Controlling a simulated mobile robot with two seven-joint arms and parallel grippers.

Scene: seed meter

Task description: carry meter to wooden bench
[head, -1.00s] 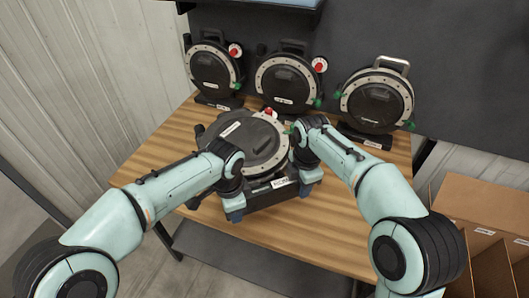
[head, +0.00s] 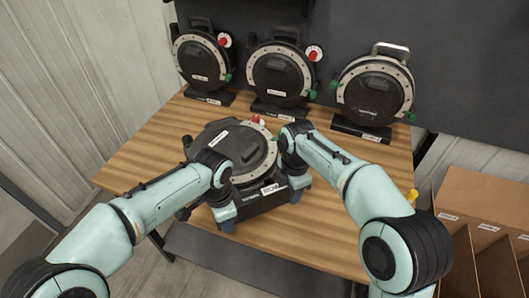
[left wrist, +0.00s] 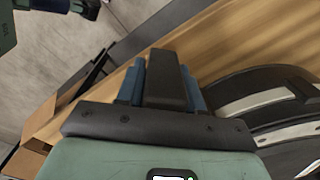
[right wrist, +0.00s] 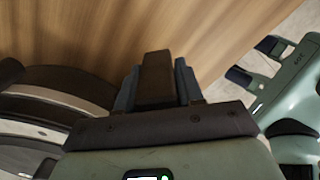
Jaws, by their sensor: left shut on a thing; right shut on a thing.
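The held meter (head: 241,148) is a round black device with a pale riveted ring, a red knob and a labelled black base. In the head view it is over the front part of the wooden bench (head: 140,152). My left gripper (head: 228,222) is shut on the front left of its base, and my right gripper (head: 295,193) on the right side. In the left wrist view, blue fingers (left wrist: 163,84) clasp a dark block of the meter; the right wrist view shows the same grip (right wrist: 157,84). Whether the base touches the bench is unclear.
Three similar meters stand upright along the back of the bench: left (head: 200,62), middle (head: 278,75) and right (head: 375,98). Brown cardboard boxes (head: 480,205) stand at the right. Bare bench top lies left and right of the held meter.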

